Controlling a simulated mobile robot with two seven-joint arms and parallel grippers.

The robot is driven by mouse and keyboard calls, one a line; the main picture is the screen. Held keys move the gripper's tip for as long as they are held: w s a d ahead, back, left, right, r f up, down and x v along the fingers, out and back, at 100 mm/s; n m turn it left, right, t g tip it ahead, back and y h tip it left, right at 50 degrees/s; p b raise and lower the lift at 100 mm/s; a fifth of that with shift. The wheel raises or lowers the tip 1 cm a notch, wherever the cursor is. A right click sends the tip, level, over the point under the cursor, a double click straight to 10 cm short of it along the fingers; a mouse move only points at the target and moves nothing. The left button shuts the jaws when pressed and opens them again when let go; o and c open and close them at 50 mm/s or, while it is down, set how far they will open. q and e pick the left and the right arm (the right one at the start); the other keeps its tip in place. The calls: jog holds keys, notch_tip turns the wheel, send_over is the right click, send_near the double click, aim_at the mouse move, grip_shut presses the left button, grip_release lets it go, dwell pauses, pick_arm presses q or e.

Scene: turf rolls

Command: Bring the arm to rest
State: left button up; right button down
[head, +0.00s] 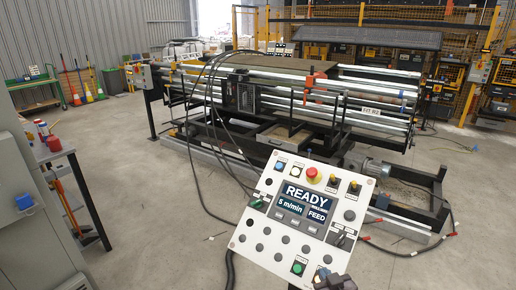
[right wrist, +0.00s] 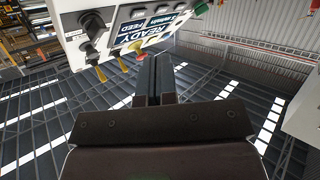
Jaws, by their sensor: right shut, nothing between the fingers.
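My right gripper (head: 325,274) shows at the bottom edge of the head view, just in front of the lower right corner of a white control panel (head: 252,238). I cannot tell from the pictures whether it touches the panel. In the right wrist view the two dark fingers (right wrist: 154,62) lie together with nothing between them, close to the panel's face (right wrist: 70,20). The panel's display (head: 303,203) reads READY, 5 m/min and FEED. A red mushroom button (head: 313,175) and a green button (head: 298,268) show on it. My left gripper is in neither view.
A long roller machine (head: 290,90) stands behind the panel, with cables hanging down to it. A table with bottles (head: 50,148) and a grey cabinet (head: 25,220) are at the left. Yellow fencing (head: 400,15) runs along the back. The floor at left centre is clear.

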jog(key=s+d+f+g+h, duration=0.1)
jog(key=s+d+f, duration=0.1)
jog(key=s, duration=0.5)
jog(key=s+d+f+m+g+h, duration=0.1)
jog(key=s+d+f, duration=0.2)
jog(key=s, duration=0.5)
jog(key=s+d+f+m+g, duration=0.1)
jog(key=s+d, duration=0.3)
jog(key=s, duration=0.4)
jog(key=shift+s+d+f+h, duration=0.15)
jog(key=shift+d+f+h, duration=0.25)
jog(key=shift+f, duration=0.4)
jog(key=c, duration=1.8)
grip_release()
